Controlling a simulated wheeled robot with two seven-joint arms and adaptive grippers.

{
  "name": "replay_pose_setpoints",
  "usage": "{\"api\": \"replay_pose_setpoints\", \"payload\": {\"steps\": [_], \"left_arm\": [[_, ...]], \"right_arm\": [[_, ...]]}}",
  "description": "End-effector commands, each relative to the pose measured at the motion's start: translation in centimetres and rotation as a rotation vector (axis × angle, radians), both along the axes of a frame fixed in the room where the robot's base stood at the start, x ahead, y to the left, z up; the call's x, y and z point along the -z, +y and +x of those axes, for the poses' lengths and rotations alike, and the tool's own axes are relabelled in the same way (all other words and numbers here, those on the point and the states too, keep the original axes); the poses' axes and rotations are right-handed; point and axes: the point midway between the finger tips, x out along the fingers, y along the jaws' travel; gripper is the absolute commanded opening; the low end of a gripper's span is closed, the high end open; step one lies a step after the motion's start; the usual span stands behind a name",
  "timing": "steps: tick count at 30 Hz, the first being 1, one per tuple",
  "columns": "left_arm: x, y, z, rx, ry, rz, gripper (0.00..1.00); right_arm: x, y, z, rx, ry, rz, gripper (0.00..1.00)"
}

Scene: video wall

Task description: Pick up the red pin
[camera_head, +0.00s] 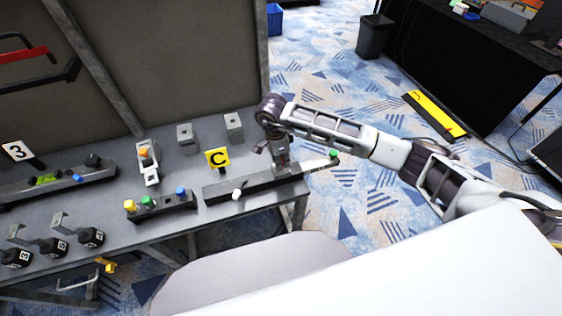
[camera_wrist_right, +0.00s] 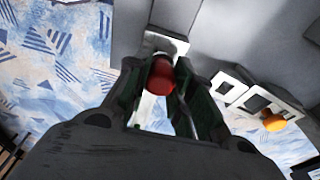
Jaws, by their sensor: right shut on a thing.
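My right gripper (camera_head: 282,163) reaches down at the right end of the table, over the end of a long dark bar (camera_head: 222,190). In the right wrist view the gripper (camera_wrist_right: 158,84) is shut on the red pin (camera_wrist_right: 159,75), whose rounded red end shows between the two fingers. A pale plate (camera_wrist_right: 165,43) lies just beyond the pin; I cannot tell if the pin touches it. In the head view the red pin is hidden by the gripper. My left gripper is not in view.
A block with yellow, green and blue knobs (camera_head: 161,208) sits to the left. Carpet (camera_head: 345,100) lies beyond the table's right edge.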

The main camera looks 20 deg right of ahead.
Motion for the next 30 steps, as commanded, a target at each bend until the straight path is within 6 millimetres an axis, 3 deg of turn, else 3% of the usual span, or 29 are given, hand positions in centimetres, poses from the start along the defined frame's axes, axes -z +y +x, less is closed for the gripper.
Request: {"api": "replay_pose_setpoints", "payload": {"steps": [18, 30], "left_arm": [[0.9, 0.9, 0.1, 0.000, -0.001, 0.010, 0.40], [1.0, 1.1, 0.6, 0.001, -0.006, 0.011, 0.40]], "right_arm": [[-7.9, 0.0, 0.0, 0.000, -0.001, 0.001, 0.00], [-9.0, 0.0, 0.0, 0.000, 0.000, 0.000, 0.00]]}}
